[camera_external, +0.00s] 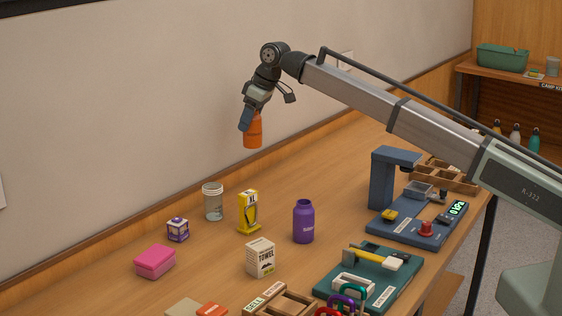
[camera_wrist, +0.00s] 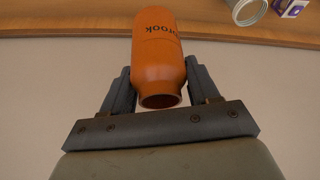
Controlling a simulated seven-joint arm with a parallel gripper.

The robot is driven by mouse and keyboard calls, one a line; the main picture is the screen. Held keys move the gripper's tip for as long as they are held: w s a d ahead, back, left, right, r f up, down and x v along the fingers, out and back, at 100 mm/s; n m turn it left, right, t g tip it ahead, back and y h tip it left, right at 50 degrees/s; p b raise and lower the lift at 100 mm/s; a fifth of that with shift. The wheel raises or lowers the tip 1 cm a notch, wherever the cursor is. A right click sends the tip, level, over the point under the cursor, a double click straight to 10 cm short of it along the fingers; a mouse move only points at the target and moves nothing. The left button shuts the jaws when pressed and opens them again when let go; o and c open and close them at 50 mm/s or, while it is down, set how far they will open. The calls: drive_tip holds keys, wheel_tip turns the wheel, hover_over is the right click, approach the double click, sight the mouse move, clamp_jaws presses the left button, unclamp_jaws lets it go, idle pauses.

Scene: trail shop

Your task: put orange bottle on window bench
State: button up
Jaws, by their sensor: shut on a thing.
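The orange bottle (camera_external: 253,133) is held in the air above the back of the wooden table, near the wall. My gripper (camera_external: 248,117) is shut on it. In the wrist view the orange bottle (camera_wrist: 159,60) sits between the two dark fingers of my gripper (camera_wrist: 159,92), with its open neck toward the palm and dark lettering on its side. I cannot identify a window bench with certainty in these views.
Below on the table (camera_external: 350,160) stand a clear jar (camera_external: 213,203), a yellow box (camera_external: 248,212), a purple bottle (camera_external: 303,222), a towel box (camera_external: 260,258) and a pink box (camera_external: 155,262). A blue device (camera_external: 385,180) stands right. A shelf (camera_external: 540,82) holds a green bin (camera_external: 503,58).

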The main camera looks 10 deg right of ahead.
drive_tip(key=w+d+m+t, duration=0.1)
drive_tip(key=w+d+m, duration=0.2)
drive_tip(key=w+d, duration=2.1)
drive_tip(key=shift+h, duration=0.3)
wheel_tip(320, 180, down, 5)
drive_tip(key=shift+a+r, duration=0.15)
drive_tip(key=shift+f, duration=5.2)
drive_tip(key=shift+f, duration=0.1)
drive_tip(key=o, duration=1.2)
drive_tip(key=v, duration=1.2)
